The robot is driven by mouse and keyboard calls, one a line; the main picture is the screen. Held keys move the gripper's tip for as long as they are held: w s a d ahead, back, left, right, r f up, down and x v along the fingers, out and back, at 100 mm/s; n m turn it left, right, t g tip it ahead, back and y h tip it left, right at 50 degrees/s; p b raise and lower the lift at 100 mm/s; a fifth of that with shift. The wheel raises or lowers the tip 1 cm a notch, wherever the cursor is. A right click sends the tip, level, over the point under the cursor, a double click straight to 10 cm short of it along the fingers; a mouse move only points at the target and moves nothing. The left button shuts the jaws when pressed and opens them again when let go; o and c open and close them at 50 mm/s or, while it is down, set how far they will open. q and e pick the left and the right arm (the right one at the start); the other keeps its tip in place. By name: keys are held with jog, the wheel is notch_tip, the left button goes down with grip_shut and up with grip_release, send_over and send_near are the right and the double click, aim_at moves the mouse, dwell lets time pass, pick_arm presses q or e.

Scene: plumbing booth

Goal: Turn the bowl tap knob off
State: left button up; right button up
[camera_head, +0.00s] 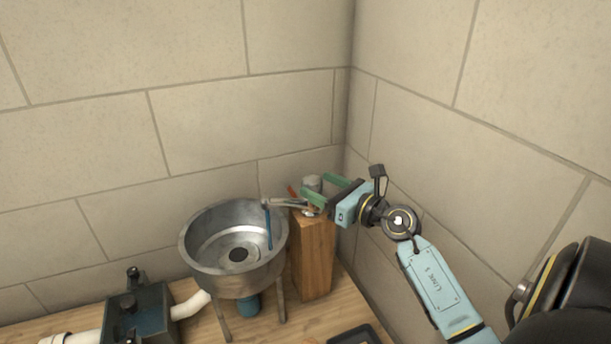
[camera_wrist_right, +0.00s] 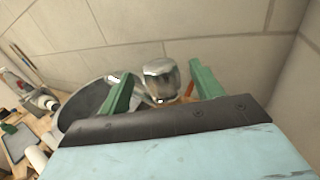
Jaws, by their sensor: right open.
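The metal bowl (camera_head: 200,262) stands on legs on the wooden bench, and its rim shows in the right wrist view (camera_wrist_right: 72,112). The tap spout (camera_head: 285,203) reaches left over the bowl, and a thin blue stream (camera_head: 268,230) shows below its end. The shiny tap knob (camera_head: 313,182) sits above the wooden post (camera_head: 314,258). In the right wrist view the knob (camera_wrist_right: 160,80) lies between the two green fingers. My right gripper (camera_head: 323,187) is open around the knob, with a finger on either side; contact is unclear. My left gripper is out of view.
A dark blue pump-like box (camera_head: 140,312) with white pipe (camera_head: 190,305) stands left of the bowl. A dark tray (camera_head: 354,336) lies at the front edge of view. Tiled walls meet in a corner close behind the post.

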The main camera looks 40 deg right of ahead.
aim_at(306, 175)
jog(key=shift+w+a, duration=0.2)
jog(key=shift+w, duration=1.05)
jog(key=shift+w+a, duration=0.15)
jog(key=shift+w, duration=1.1)
jog(key=c, duration=1)
jog(key=m+h+p, duration=0.1)
jog(key=h+p, duration=0.1)
jog(key=p, duration=0.1)
jog(key=m+h+p, duration=0.1)
jog(key=h+p, duration=0.1)
jog(key=p, duration=0.1)
jog(key=m+h+p, duration=0.2)
jog(key=p, duration=0.2)
jog(key=shift+d+r+h, duration=0.2)
jog(key=shift+d+h, duration=0.05)
jog(key=shift+h, duration=0.05)
jog(key=shift+d+f+m+g+h+p, duration=0.15)
jog(key=shift+m+g+h+p, duration=0.3)
jog(key=shift+m+h, duration=0.65)
jog(key=shift+s+d+f+m+g+h, duration=0.1)
jog(key=shift+s+d+m+g+h, duration=0.1)
jog(key=shift+m+g+h, duration=1.05)
jog(key=shift+s+d+f+m+g+h, duration=0.15)
jog(key=shift+m+g+h, duration=0.55)
jog(key=shift+h, duration=1.05)
jog(key=shift+w+r+m+h, duration=0.1)
jog(key=shift+m+h, duration=0.15)
jog(key=shift+h, duration=0.05)
jog(key=o, duration=1)
